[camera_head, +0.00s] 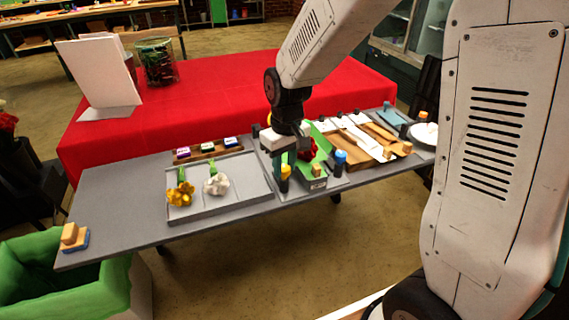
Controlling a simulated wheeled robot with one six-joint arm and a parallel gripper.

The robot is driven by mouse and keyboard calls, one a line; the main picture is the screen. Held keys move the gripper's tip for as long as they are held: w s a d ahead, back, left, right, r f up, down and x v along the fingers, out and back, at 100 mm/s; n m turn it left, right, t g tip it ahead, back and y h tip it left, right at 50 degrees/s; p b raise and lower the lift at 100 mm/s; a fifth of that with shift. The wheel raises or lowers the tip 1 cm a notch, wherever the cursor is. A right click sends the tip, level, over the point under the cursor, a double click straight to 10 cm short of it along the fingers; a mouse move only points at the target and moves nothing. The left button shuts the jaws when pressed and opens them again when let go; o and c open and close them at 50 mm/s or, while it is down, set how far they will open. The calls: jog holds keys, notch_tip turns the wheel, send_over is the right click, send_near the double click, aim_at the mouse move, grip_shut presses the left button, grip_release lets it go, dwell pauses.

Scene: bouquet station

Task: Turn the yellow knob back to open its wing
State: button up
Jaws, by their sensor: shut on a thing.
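The yellow knob (285,172) stands on a dark post at the front of the grey table, right of its middle. My gripper (284,164) reaches down from above and is shut on the yellow knob, its fingers partly hiding it. A green trough (317,183) stands just right of the knob, with a red flower (308,149) in it. The wing tied to the yellow knob is hard to make out behind my gripper, and I cannot tell how far it is turned.
A blue-topped knob (341,157) stands close on the right, beside wooden and white panels (357,138). A grey tray (235,199) on the left holds a yellow flower (181,194) and a white flower (216,184). The table's left part is mostly clear.

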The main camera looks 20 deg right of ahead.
aim_at(285, 167)
jog(key=shift+n, duration=1)
jog(key=o, duration=1)
jog(key=shift+c, duration=0.2)
jog(key=shift+r, duration=0.15)
notch_tip(285, 167, up, 8)
jog(key=shift+w+d+f, duration=0.1)
jog(key=shift+d+f, duration=0.05)
jog(key=shift+f, duration=0.05)
